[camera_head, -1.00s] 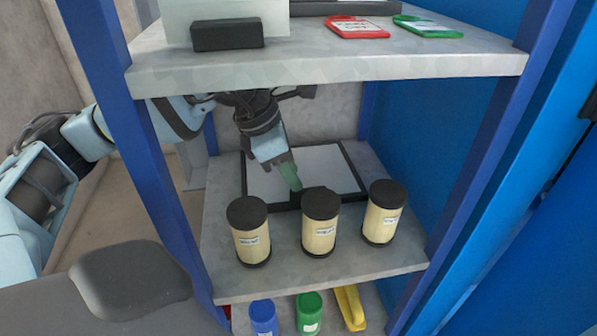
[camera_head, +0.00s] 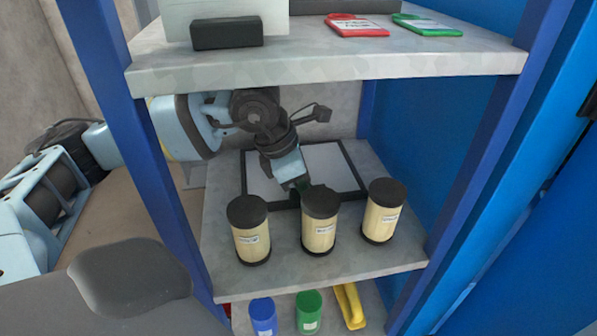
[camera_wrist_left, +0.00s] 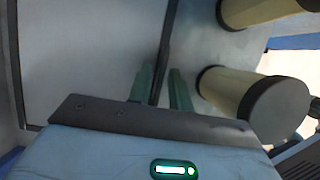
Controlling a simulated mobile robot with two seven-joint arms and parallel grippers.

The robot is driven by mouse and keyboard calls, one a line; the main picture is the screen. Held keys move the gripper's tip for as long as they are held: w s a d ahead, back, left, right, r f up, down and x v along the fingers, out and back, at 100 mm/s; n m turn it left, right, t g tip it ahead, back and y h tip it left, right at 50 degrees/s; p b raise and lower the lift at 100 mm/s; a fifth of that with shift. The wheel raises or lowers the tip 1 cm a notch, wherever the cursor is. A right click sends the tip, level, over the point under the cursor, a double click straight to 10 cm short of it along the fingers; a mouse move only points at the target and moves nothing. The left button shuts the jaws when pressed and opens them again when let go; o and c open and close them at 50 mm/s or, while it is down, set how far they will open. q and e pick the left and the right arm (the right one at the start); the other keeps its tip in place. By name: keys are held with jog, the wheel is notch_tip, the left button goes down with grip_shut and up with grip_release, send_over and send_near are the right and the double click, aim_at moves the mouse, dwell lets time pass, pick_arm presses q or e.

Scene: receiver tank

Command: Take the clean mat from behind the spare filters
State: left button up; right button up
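The clean mat (camera_head: 325,165), a pale sheet with a black border, lies flat on the middle shelf behind three spare filters. The filters are cream cylinders with black ends: left (camera_head: 250,240), middle (camera_head: 319,236) and right (camera_head: 381,222). My left gripper (camera_head: 301,188) reaches down behind the middle filter at the mat's front border; its tips are partly hidden there. In the left wrist view its green fingers (camera_wrist_left: 163,88) stand apart on either side of the mat's black border (camera_wrist_left: 164,55). I cannot tell whether they touch it. My right gripper is not in view.
The upper shelf (camera_head: 330,62) overhangs my left arm and holds a red tag (camera_head: 356,26) and a green tag (camera_head: 428,25). Blue posts (camera_head: 158,190) frame the rack. Blue (camera_head: 263,315) and green (camera_head: 309,312) containers and a yellow item (camera_head: 350,306) stand below.

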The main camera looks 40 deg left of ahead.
pick_arm(q)
grip_shut()
jog(key=shift+a+r, duration=0.1)
jog(key=shift+r, duration=0.1)
